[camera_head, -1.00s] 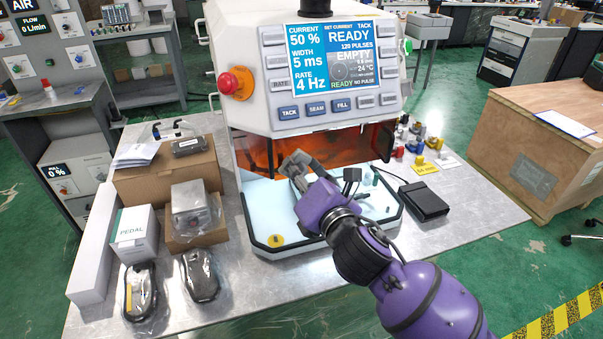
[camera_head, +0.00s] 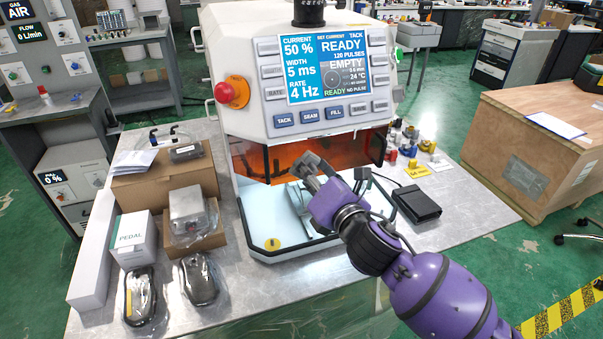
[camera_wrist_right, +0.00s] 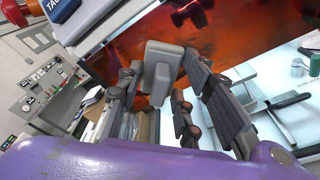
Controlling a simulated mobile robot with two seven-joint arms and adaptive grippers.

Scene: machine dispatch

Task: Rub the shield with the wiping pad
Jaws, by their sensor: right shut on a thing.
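The shield (camera_head: 255,162) is an orange see-through panel across the front of the white machine, below its buttons. It also fills the upper part of the right wrist view (camera_wrist_right: 220,38). My right gripper (camera_head: 313,172) is in front of the shield's lower middle. In the right wrist view, it is shut on the wiping pad (camera_wrist_right: 162,72), a grey block held between the dark fingers with its broad end toward the shield. I cannot tell whether the pad touches the shield. In the head view the pad is small and partly merges with the fingers. My left gripper is out of view.
A light-floored tray with a dark rim (camera_head: 272,252) lies under the shield. A black box (camera_head: 416,204) sits to its right. Cardboard boxes (camera_head: 165,182) and bagged pedals (camera_head: 199,279) crowd the table's left. The table's front right is mostly clear.

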